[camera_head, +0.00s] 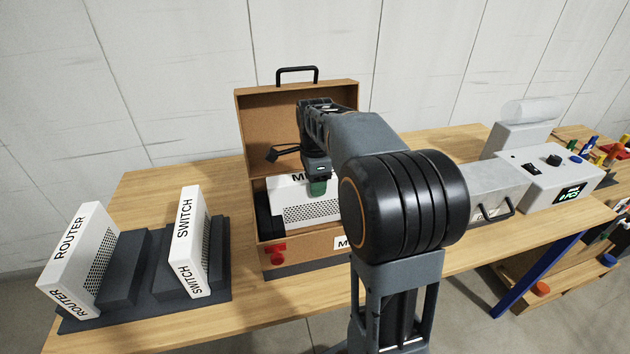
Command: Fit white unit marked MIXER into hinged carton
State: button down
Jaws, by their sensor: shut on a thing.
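The white unit marked MIXER (290,187) sits at the opening of the hinged carton (285,247), largely inside its walls. Only the start of its label shows, since my arm covers the right part. The carton is brown, with its lid (262,118) standing open at the back and a black handle on top. My gripper (318,186) is over the unit's top edge and shut on it. Whether the unit rests on the carton floor cannot be told. A red latch (276,250) shows on the carton's front.
White units marked ROUTER (75,255) and SWITCH (188,245) stand tilted in a dark rack (145,310) at the left. A grey device with a display (550,180) stands at the right. Bare wooden table (150,195) lies behind the rack.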

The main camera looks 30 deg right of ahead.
jog(key=shift+f+b, duration=0.35)
jog(key=shift+f, duration=0.15)
jog(key=c, duration=0.7)
grip_release()
jog(key=shift+o, duration=1.4)
jog(key=shift+f, duration=0.1)
notch_tip(320, 180, up, 14)
jog(key=p, duration=0.1)
jog(key=s+a+f+n+t, duration=0.2)
jog(key=s+a+f+n, duration=0.2)
jog(key=s+f+n, duration=0.3)
jog(key=s+a+f+n+t, duration=0.2)
jog(key=s+a+f+n, duration=0.3)
jog(key=n, duration=0.8)
jog(key=s+f, duration=0.3)
jog(key=s, duration=0.1)
jog(key=shift+a, duration=0.2)
